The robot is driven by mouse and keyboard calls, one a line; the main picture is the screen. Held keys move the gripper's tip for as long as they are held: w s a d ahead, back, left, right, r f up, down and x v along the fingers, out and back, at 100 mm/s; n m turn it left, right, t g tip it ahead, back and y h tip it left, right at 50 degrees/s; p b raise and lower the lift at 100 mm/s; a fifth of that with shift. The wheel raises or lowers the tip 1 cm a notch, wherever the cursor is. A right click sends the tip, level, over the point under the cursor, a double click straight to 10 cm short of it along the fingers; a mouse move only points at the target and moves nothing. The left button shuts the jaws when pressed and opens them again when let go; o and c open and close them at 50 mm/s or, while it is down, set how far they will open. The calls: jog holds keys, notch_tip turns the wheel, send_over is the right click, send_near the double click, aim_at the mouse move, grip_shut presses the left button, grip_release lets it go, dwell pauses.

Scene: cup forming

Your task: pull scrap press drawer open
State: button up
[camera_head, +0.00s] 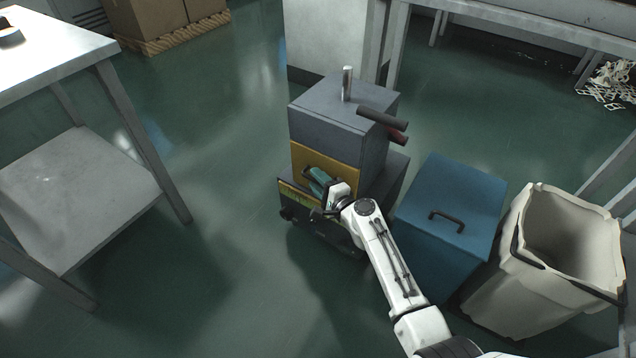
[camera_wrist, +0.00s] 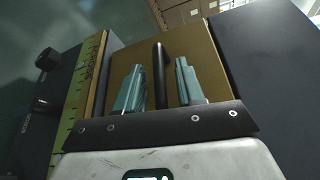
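The scrap press is a dark grey box with a yellow drawer front (camera_head: 343,164), which looks about flush with the grey housing (camera_head: 325,118) above it. The yellow front (camera_wrist: 205,57) also fills the middle of the wrist view. My gripper (camera_head: 312,179) is at this front, its teal fingers hiding part of it. In the wrist view a black bar handle (camera_wrist: 160,75) stands between the two fingers of my gripper (camera_wrist: 158,88). A gap shows on each side of the bar, so the gripper is open around it. Whether the tips touch the front cannot be told.
A press base with a yellow-green scale strip (camera_head: 300,197) and dark knobs lies below the drawer. A blue lidded bin (camera_head: 455,198) and a cream lined bin (camera_head: 520,285) stand at right. A metal table (camera_head: 85,190) is at left. The floor (camera_head: 225,240) before the press is clear.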

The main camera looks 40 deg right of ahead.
jog(key=shift+c, duration=0.5)
grip_shut()
